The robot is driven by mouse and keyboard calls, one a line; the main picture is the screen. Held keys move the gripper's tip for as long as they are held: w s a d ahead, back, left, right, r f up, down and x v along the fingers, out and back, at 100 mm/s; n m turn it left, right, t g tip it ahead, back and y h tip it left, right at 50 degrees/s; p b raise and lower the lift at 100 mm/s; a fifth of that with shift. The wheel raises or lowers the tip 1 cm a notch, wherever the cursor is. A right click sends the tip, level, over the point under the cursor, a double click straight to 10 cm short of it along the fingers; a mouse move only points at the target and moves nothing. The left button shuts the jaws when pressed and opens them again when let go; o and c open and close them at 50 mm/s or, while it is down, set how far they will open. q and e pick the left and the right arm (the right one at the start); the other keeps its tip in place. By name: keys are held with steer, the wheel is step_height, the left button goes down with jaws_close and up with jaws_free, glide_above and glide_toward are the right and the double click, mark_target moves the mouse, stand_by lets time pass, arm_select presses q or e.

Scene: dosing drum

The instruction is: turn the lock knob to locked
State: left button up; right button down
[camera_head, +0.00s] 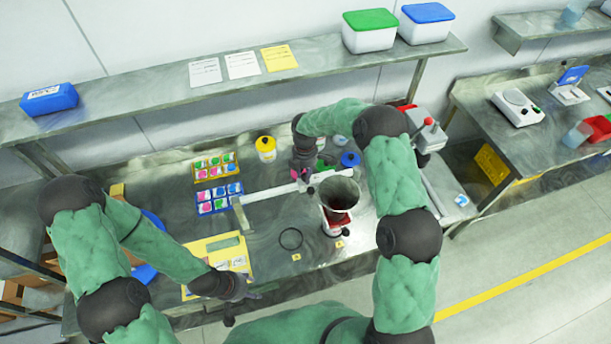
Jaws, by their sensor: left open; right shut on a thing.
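A grey metal funnel (340,192) with a dark reddish inside stands at the right end of a white bar (272,193), over a small red and white base (335,222). My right gripper (304,174) reaches down at the white bar, behind and left of the funnel. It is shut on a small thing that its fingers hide. I cannot make out the lock knob or its position. My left gripper (246,294) is open and empty, low over the front of the bench, near a yellow board (213,246).
Yellow (214,160) and blue (206,208) trays with coloured pieces lie left of the bar. A yellow-lidded jar (266,148) and a blue-lidded jar (350,160) stand behind. A black ring (291,239) lies in front. My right arm crosses the bench's right side.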

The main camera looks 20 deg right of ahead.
steer(key=m+b, duration=0.3)
steer(key=shift+f, duration=0.25)
steer(key=m+b, duration=0.3)
steer(key=m, duration=0.2)
steer(key=shift+b, duration=0.4)
steer(key=m+b, duration=0.2)
steer(key=m, duration=0.2)
steer(key=shift+r+y, duration=0.1)
steer(key=shift+y, duration=0.2)
steer(key=shift+m+b, duration=1)
steer(key=shift+m, duration=1.1)
steer(key=shift+r, duration=0.1)
steer(key=c, duration=0.9)
jaws_free()
steer(key=shift+d, duration=0.1)
steer(key=shift+r+t, duration=0.1)
steer(key=shift+t, duration=0.2)
